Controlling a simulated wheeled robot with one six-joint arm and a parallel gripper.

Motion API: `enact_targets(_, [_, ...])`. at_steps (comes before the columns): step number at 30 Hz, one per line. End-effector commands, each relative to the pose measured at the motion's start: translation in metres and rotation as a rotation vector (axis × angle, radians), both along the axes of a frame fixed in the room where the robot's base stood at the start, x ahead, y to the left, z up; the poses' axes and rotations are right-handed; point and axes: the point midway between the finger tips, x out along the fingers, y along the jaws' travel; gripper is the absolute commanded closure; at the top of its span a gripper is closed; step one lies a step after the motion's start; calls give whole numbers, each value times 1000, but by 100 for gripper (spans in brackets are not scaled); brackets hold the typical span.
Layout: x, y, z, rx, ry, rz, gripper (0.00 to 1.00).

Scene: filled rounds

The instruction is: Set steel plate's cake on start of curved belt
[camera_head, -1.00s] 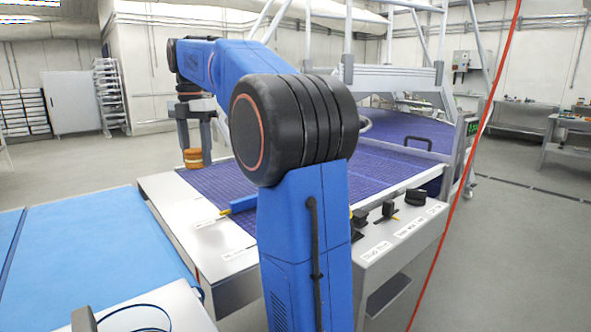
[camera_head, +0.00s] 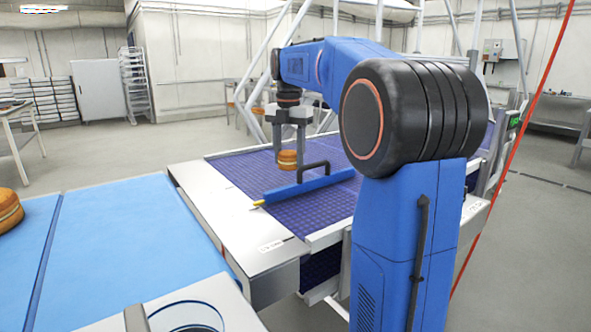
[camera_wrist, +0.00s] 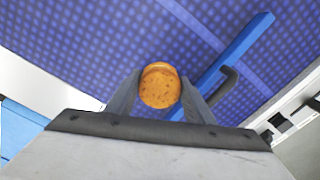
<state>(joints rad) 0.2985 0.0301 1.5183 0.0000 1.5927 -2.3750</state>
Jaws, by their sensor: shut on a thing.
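A small round golden cake with a pale filling band (camera_head: 287,161) is between the fingers of my gripper (camera_head: 289,150). In the wrist view the cake (camera_wrist: 160,88) shows its browned top, with a finger of my gripper (camera_wrist: 160,100) on either side. My gripper is shut on the cake and holds it over the purple curved belt (camera_head: 235,172), behind the blue bar. The wrist view shows the belt (camera_wrist: 90,40) under the cake. I cannot tell how far the cake is above the belt. The steel plate is not clearly visible.
A blue bar (camera_head: 325,186) with a black handle lies across the belt near the cake. A light-blue flat surface (camera_head: 130,235) lies at the left, with a larger filled cake (camera_head: 8,212) at its far left. A white metal edge (camera_head: 215,215) borders the purple belt.

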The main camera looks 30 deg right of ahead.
Motion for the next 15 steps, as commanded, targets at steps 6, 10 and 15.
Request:
enact_targets(6, [0, 0, -16, 0, 1, 0, 62])
enact_targets(10, [-1, 0, -34, 0, 1, 0, 62])
enact_targets(15, [0, 0, -44, 0, 0, 0, 62])
